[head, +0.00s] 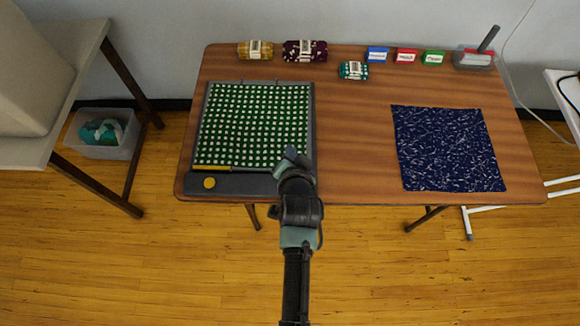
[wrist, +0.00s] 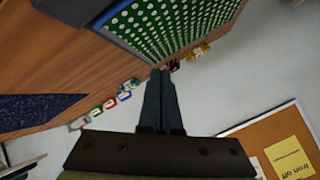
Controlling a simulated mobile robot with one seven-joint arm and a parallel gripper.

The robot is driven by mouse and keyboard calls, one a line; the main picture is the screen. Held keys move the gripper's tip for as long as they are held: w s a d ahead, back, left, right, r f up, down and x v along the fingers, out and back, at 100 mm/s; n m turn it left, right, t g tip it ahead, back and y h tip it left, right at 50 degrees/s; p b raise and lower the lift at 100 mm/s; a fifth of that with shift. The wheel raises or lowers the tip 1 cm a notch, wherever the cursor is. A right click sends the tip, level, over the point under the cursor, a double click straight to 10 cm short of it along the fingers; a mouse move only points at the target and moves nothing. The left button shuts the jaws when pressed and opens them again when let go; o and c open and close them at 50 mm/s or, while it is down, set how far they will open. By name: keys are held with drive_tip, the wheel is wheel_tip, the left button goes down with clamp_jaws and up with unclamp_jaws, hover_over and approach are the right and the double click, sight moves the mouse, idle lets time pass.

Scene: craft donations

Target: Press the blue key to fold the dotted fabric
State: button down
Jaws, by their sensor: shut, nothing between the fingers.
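The dotted fabric (head: 252,123), green with white dots, lies flat on a grey folding board at the table's left; it also shows in the wrist view (wrist: 185,22). The board's dark front strip (head: 240,186) carries a round yellow button (head: 209,183) at its left end. My gripper (head: 291,156) is over the strip's right end and the fabric's near right corner, hiding that part. No blue key shows on the strip; whether one is behind my gripper I cannot tell. In the wrist view my gripper's fingers (wrist: 160,72) are together and empty.
Blue (head: 377,55), red (head: 406,56) and green (head: 433,57) labelled blocks stand at the table's back, near patterned fabric rolls (head: 305,51) and a grey holder (head: 473,60). A navy patterned cloth (head: 449,148) lies right. Bare wood (head: 355,150) separates board and cloth.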

drive_tip(key=s+p, duration=0.1)
drive_tip(key=p, duration=0.1)
drive_tip(key=s+g+p, duration=0.1)
drive_tip(key=p, duration=0.1)
drive_tip(key=s+m+p, duration=0.1)
drive_tip(key=s+p, duration=0.1)
drive_tip(key=shift+a+r+g, duration=0.15)
drive_tip(key=shift+r+g, duration=0.1)
drive_tip(key=shift+g, duration=0.05)
wheel_tip(320, 180, down, 9)
drive_tip(key=b, duration=0.8)
drive_tip(key=shift+w+r, duration=0.1)
idle(1.6)
drive_tip(key=shift+f+b, duration=0.35)
drive_tip(key=shift+f, duration=0.05)
